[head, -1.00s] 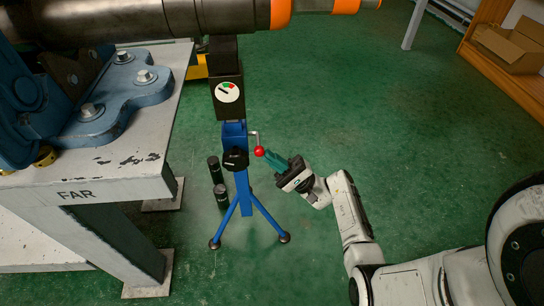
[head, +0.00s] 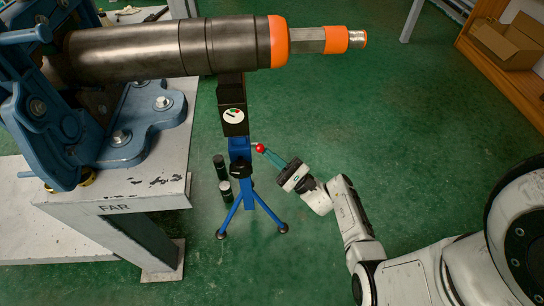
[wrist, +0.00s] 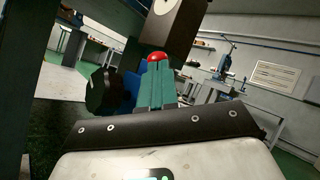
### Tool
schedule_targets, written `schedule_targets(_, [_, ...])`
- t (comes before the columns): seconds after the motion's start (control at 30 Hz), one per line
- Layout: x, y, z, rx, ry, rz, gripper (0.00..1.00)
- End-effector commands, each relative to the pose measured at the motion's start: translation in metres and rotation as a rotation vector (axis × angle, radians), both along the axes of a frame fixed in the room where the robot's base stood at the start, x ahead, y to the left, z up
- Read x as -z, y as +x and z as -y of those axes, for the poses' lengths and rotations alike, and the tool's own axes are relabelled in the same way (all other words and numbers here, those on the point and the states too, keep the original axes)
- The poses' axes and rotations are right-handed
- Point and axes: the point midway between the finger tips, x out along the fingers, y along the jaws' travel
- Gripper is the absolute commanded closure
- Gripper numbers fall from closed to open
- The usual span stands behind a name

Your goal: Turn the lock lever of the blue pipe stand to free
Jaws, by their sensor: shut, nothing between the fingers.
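The blue pipe stand (head: 239,150) stands upright on tripod legs beside the bench. A red ball (head: 260,148) ends its short lock lever, which points out to the right. A black knob (head: 240,170) sits lower on the stand's front. My gripper (head: 269,155) is shut and empty, its teal fingertips at the ball from the lower right. In the wrist view the red ball (wrist: 158,57) shows just beyond the fingertips (wrist: 158,78); I cannot tell if they touch. The stand's blue body (wrist: 128,84) is partly hidden behind the black knob (wrist: 103,91).
A round dial (head: 233,116) is on the black upper post, too small to read surely. A thick pipe (head: 170,45) with orange bands crosses above. The bench (head: 150,190) marked FAR is at left. Two dark cylinders (head: 222,178) stand behind the legs.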

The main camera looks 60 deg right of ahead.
Motion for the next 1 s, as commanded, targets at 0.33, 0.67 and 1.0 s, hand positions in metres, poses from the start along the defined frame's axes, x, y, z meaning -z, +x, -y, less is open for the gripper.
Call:
schedule_targets(0.33, [-0.033,0.009,0.01,-0.001,0.224,-0.177,1.0])
schedule_targets(0.67, [-0.046,0.02,0.025,0.0,0.434,-0.34,1.0])
schedule_targets(1.0, [-0.049,0.03,0.038,0.0,0.554,-0.43,1.0])
